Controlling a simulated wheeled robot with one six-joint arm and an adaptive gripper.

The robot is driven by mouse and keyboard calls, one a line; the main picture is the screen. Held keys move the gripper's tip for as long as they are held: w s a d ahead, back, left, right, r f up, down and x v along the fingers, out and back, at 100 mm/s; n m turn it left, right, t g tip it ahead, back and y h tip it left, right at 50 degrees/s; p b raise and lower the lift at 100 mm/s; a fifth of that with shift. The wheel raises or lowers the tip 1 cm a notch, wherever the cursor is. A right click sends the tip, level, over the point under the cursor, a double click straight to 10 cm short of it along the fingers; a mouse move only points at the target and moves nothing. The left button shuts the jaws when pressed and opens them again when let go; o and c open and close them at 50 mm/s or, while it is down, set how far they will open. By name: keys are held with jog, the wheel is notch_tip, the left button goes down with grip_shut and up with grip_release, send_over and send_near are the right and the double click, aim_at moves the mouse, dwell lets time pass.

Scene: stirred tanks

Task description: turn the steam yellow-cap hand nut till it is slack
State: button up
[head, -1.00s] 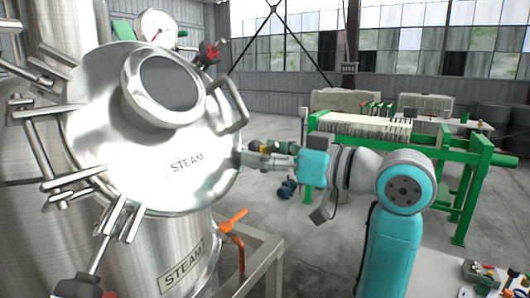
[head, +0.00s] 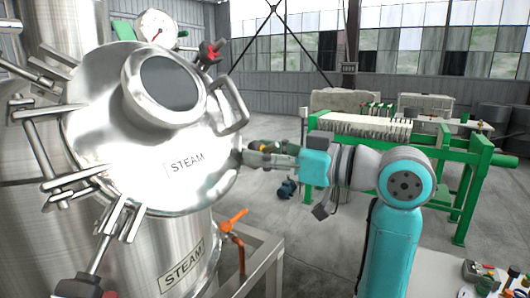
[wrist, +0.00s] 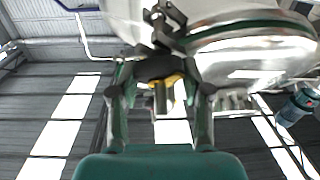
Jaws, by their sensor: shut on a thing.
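The steam vessel is a steel tank with a round lid (head: 205,185) marked STEAM, at the left of the head view. My gripper (head: 254,156) reaches in from the right to the lid's right rim. In the wrist view, the dark hand nut (wrist: 158,66) with a yellow cap (wrist: 168,79) sits between the two fingers of my gripper (wrist: 160,88). The fingers are shut on it. In the head view the nut is largely hidden by the gripper, and I cannot tell how tight it is.
Several steel swing bolts (head: 60,180) stick out around the lid's left side. A curved handle (head: 236,105) stands on the lid above my gripper. An orange-handled valve (head: 234,219) is below the rim. A green-framed filter press (head: 400,140) stands behind my arm.

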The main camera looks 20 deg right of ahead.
jog(key=shift+d+n+g+y, duration=0.1)
jog(key=shift+n+g+y, duration=0.55)
jog(key=shift+n, duration=0.9)
jog(key=shift+n+g+y, duration=0.45)
jog(key=shift+n+g, duration=0.4)
jog(key=shift+n, duration=1)
jog(key=o, duration=1.2)
jog(key=shift+c, duration=0.2)
jog(key=v, duration=1.2)
jog(key=shift+w+r, duration=0.1)
jog(key=shift+r, duration=0.05)
